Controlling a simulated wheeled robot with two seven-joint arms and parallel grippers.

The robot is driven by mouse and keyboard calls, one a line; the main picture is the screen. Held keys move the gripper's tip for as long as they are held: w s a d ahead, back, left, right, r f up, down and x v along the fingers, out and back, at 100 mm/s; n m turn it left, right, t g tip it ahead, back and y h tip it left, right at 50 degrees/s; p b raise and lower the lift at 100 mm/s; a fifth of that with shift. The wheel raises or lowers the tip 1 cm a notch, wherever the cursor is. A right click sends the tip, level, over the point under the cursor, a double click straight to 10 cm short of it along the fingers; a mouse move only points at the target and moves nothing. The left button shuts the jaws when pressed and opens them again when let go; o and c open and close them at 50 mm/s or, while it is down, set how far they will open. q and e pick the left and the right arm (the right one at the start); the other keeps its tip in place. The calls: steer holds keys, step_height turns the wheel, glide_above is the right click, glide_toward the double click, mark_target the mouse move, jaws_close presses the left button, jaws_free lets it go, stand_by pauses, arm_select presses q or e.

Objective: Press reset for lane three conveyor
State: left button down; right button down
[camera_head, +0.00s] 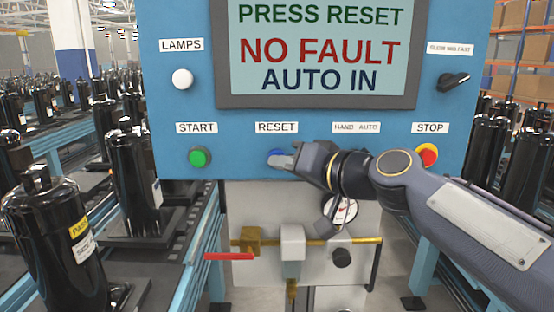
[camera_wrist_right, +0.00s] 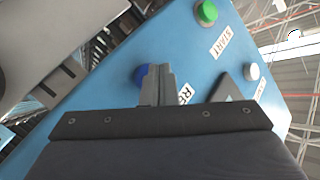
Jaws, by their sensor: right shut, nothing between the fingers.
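The blue control panel (camera_head: 350,165) carries a blue button (camera_head: 276,153) under the RESET label (camera_head: 276,127). My right gripper (camera_head: 280,162) is shut and empty, with its fingertips at the blue button and covering part of it. In the right wrist view the shut fingers (camera_wrist_right: 157,85) overlap the right side of the blue button (camera_wrist_right: 140,75). I cannot tell whether the fingertips touch the button or whether it is pressed in. The screen (camera_head: 320,50) reads PRESS RESET, NO FAULT, AUTO IN. My left gripper is not in view.
A green START button (camera_head: 200,157) is left of the reset button, and a red and yellow STOP button (camera_head: 427,155) is at the right. A pipe with a gauge (camera_head: 340,212) and a red handle (camera_head: 229,256) sits below. Black compressors (camera_head: 135,180) line the left conveyor.

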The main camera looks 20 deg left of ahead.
steer(key=shift+w, duration=0.25)
steer(key=shift+s, duration=0.15)
stand_by(0.4)
steer(key=shift+s+d, duration=0.2)
steer(key=shift+s, duration=0.55)
steer(key=shift+s+d+b, duration=0.2)
steer(key=shift+s+d, duration=0.05)
steer(key=shift+s, duration=0.55)
steer(key=shift+s+d+b, duration=0.2)
steer(key=shift+s, duration=0.6)
steer(key=shift+s+d+b, duration=0.2)
steer(key=shift+s+d, duration=0.05)
steer(key=shift+s, duration=0.55)
